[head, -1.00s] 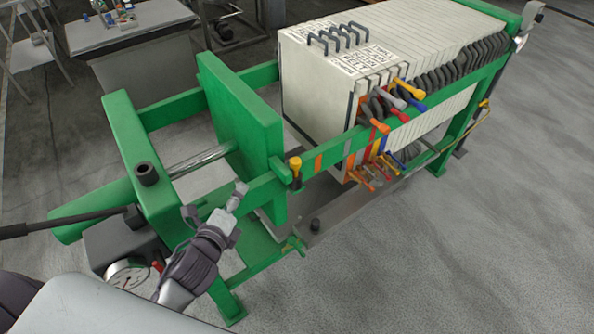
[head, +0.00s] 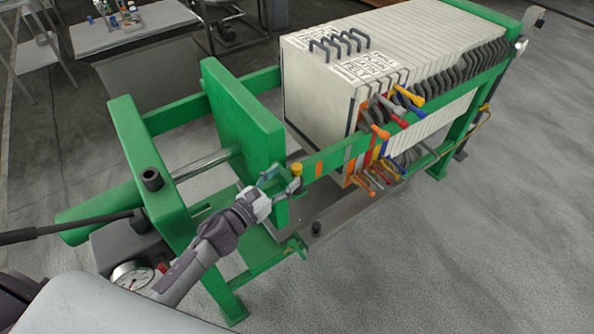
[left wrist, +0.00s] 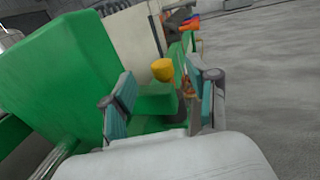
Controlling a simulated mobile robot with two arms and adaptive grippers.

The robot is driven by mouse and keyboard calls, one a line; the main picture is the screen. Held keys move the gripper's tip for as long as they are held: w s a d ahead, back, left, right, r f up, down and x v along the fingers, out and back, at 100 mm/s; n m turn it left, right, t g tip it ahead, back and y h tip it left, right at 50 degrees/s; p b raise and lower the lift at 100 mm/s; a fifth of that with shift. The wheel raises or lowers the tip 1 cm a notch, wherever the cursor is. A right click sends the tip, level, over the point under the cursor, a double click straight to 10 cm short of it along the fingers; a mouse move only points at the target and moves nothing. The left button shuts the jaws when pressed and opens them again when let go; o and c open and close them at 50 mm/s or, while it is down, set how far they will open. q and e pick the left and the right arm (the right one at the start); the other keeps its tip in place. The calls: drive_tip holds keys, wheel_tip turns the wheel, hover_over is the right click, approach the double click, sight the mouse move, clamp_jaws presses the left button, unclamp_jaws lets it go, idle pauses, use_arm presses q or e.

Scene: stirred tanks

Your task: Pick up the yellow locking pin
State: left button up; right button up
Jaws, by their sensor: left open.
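The yellow locking pin (head: 297,169) stands upright at the green side rail, beside the movable green plate. Its yellow cap also shows in the left wrist view (left wrist: 163,69), between the two fingers and a little beyond them; its lower part is hidden. My left gripper (head: 281,180) is open and empty, close to the pin on its left side. In the left wrist view the teal finger pads (left wrist: 167,96) stand wide apart with a green block between them. I cannot tell whether a finger touches the pin. My right gripper is not in view.
The green movable plate (head: 240,125) rises close to my left gripper. The green rail (head: 335,153) runs right past orange and grey bands to coloured handles (head: 378,131) and the white filter plates (head: 318,85). The floor at right is clear.

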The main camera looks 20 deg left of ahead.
sight(293, 170)
use_arm(q)
drive_tip(key=shift+w+d, duration=0.2)
drive_tip(key=shift+w, duration=0.25)
drive_tip(key=x, duration=0.1)
drive_tip(key=p+x, duration=0.1)
drive_tip(key=x, duration=0.1)
drive_tip(key=p+x, duration=0.1)
drive_tip(key=shift+w+d+f, duration=0.1)
drive_tip(key=shift+w+f, duration=0.15)
drive_tip(key=shift+w, duration=0.05)
drive_tip(key=shift+s, duration=0.1)
drive_tip(key=shift+c, duration=0.6)
clamp_jaws()
